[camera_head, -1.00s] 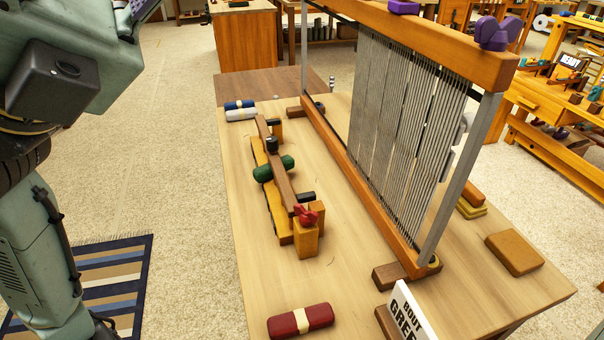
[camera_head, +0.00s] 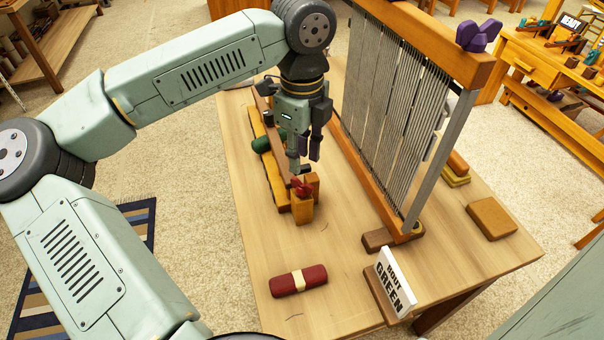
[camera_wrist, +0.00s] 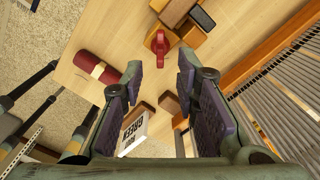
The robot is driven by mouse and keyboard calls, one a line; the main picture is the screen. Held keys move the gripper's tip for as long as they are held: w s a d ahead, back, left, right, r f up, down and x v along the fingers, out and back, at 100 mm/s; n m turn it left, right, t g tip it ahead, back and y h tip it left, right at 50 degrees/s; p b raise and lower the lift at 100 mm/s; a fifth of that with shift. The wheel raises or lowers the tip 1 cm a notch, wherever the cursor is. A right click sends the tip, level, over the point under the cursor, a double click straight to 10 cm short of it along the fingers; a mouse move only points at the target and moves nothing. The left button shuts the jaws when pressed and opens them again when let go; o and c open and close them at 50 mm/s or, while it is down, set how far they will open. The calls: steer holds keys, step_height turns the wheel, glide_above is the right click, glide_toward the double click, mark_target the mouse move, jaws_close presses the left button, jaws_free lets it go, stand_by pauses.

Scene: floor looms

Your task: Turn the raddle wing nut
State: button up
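The red wing nut (camera_head: 301,187) sits on the wooden block (camera_head: 303,208) at the near end of the raddle (camera_head: 276,172), a long brown bar over a yellow-orange base. In the wrist view the red wing nut (camera_wrist: 158,44) shows just beyond the fingertips, roughly centred between them. My gripper (camera_head: 300,166) points down just above the wing nut and hides part of the raddle. In the wrist view my gripper (camera_wrist: 161,68) is open and empty, its two purple-padded fingers apart. I cannot see contact with the nut.
The upright loom frame (camera_head: 350,160) with grey strands stands close on the right. A green roll (camera_head: 260,145) touches the raddle. The table's near left is clear.

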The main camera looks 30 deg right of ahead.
mark_target(302, 184)
step_height(302, 184, down, 7)
steer(key=shift+f+p, duration=0.2)
steer(key=shift+p, duration=0.6)
steer(key=shift+c, duration=0.3)
jaws_close()
